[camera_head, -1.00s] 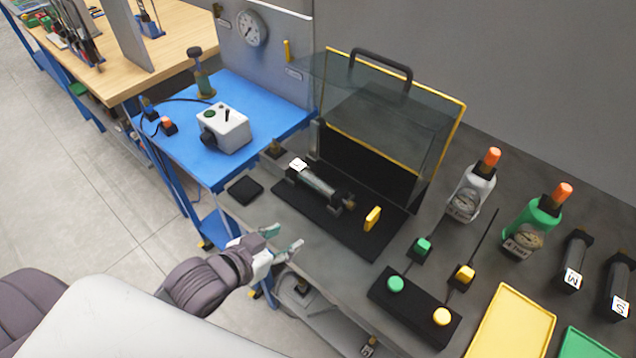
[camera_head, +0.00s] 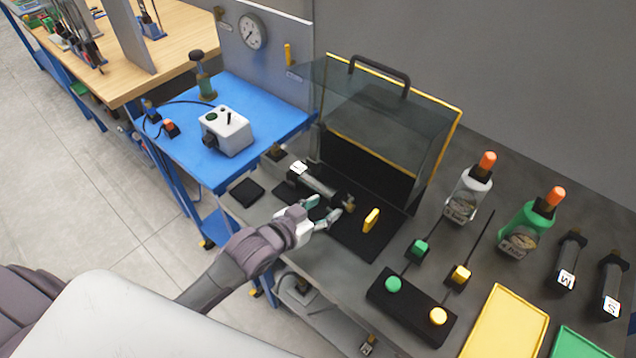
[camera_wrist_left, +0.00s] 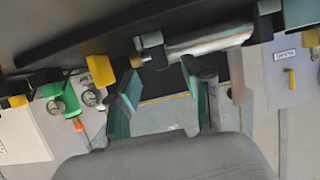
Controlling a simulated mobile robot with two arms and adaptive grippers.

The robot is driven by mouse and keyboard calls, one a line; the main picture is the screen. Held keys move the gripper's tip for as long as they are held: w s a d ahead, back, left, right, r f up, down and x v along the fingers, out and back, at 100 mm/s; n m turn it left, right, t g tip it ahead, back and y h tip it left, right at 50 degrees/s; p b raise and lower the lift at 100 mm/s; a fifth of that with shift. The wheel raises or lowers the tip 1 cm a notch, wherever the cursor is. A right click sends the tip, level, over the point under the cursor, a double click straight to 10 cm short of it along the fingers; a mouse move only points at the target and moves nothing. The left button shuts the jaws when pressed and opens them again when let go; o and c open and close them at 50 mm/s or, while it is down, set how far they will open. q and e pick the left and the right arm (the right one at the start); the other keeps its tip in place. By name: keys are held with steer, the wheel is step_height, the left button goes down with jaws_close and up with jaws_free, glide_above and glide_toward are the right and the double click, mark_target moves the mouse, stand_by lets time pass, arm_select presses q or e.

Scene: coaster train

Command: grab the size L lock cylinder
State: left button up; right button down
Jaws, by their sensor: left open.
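The size L lock cylinder (camera_head: 320,182), a grey tube with black end blocks and a white label, lies on a black mat (camera_head: 370,238) in front of the raised clear guard. My left gripper (camera_head: 324,207) is open, with its fingertips just in front of the cylinder and partly covering the mat. In the left wrist view the cylinder (camera_wrist_left: 208,42) lies beyond the open fingers (camera_wrist_left: 160,80), not between them. Whether a fingertip touches it cannot be told. My right gripper is not in view.
The clear guard (camera_head: 392,115) with yellow edges rises behind the mat. A yellow block (camera_head: 371,220) is at the mat's right. A black button box (camera_head: 405,310), two gauge bottles and a yellow tray (camera_head: 500,340) are further right. A blue table (camera_head: 265,95) adjoins at left.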

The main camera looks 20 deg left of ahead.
mark_target(333, 200)
arm_select(q)
steer(key=shift+x, duration=1.55)
jaws_close()
steer(key=shift+w+r, duration=0.1)
steer(key=shift+r, duration=0.25)
